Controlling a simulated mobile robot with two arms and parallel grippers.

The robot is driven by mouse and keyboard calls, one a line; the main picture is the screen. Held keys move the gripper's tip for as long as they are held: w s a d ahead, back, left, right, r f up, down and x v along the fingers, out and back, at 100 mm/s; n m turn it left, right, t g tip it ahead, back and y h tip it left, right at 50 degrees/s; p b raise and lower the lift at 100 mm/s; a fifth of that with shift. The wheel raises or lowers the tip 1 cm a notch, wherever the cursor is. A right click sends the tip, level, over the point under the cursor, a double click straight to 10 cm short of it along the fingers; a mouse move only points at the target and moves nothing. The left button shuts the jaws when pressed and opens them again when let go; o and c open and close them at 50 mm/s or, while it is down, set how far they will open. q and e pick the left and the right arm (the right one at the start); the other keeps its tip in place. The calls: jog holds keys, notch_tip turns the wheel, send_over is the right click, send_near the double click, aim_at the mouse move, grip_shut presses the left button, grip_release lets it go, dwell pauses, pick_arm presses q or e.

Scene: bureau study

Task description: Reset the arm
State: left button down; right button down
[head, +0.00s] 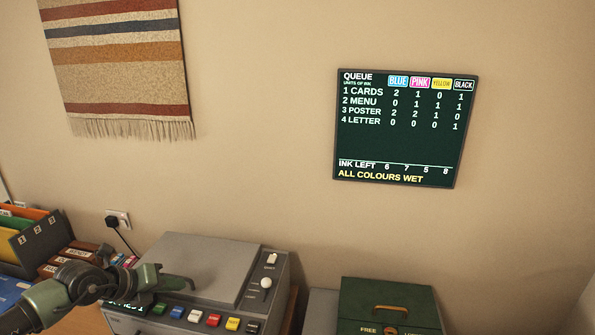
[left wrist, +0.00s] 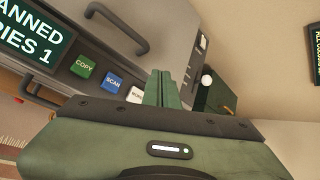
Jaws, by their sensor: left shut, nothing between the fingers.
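My left arm comes in from the left in the head view. Its green left gripper (head: 165,279) is over the front left part of a grey copier (head: 205,265). In the left wrist view the two fingers of the left gripper (left wrist: 158,90) are together, with nothing between them. Beyond them are the copier's green COPY button (left wrist: 83,66) and blue SCAN button (left wrist: 112,82). I cannot tell whether the fingers touch the copier. The arm covers part of the copier's display, which in the left wrist view (left wrist: 35,38) ends in "ANNED" and "RIES 1". My right gripper is not in view.
A dark green box (head: 388,292) stands right of the copier. A file rack (head: 40,243) with coloured folders is at the left. A queue screen (head: 405,128) and a striped hanging (head: 118,70) are on the wall. The space above the copier is clear.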

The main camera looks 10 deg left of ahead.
pick_arm(q)
jog(key=s+d+r+n+t+h, duration=0.1)
jog(key=d+r+n+t+h, duration=0.25)
jog(key=d, duration=0.55)
jog(key=s+d+r+n+t+h, duration=0.1)
jog(key=d+r+n+t+h, duration=0.15)
jog(key=d+r, duration=0.45)
jog(key=s+a+f+n+g+y, duration=0.2)
jog(key=s+a+f+n+y, duration=0.1)
jog(key=s+f+n+y, duration=0.65)
jog(key=s+a+f+n+g+y, duration=0.1)
jog(key=s+a+f+n+y, duration=0.4)
jog(key=n, duration=0.7)
jog(key=s+d+f+n+g+h, duration=0.15)
jog(key=s+d+f+g, duration=0.3)
jog(key=s, duration=0.45)
jog(key=s+d+f+n+g+h, duration=0.1)
jog(key=s+d+f+g+h, duration=0.3)
jog(key=s, duration=0.4)
notch_tip(320, 180, down, 30)
jog(key=s+a+g+y+b, duration=0.1)
jog(key=b, duration=0.2)
jog(key=s+a+f+g+b, duration=0.1)
jog(key=s+a+f+b, duration=0.1)
jog(key=s+f, duration=1.5)
notch_tip(320, 180, down, 2)
jog(key=shift+s+a+f+m+b, duration=0.1)
jog(key=shift+s+a+m+b, duration=0.1)
jog(key=shift+a+m+b, duration=0.3)
